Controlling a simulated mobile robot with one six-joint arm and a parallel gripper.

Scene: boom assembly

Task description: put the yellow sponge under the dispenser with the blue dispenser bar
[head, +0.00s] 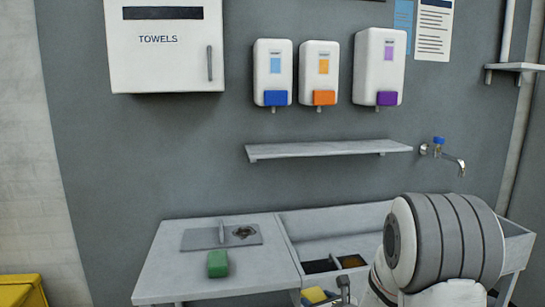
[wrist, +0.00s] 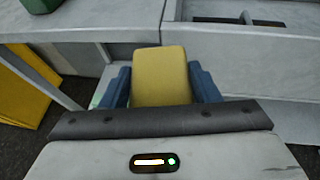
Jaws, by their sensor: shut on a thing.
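The yellow sponge (wrist: 160,75) is held between the two blue fingers of my gripper (wrist: 161,84), which is shut on it. In the wrist view the sponge's far end reaches toward the counter edge. In the head view a yellow piece of it (head: 315,295) shows at the bottom, beside my arm; the gripper there is mostly hidden. The dispenser with the blue dispenser bar (head: 272,72) is the leftmost of three on the wall. Its blue bar (head: 275,98) is at its bottom. A grey shelf (head: 325,149) runs below the dispensers, and it looks bare.
A green block (head: 217,263) lies on the counter (head: 165,270), near a plate with a drain. The sink trough (head: 325,222) is right of it. A tap (head: 440,150) sticks out at the shelf's right end. A towel cabinet (head: 165,60) hangs left. A yellow bin (head: 20,290) stands lower left.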

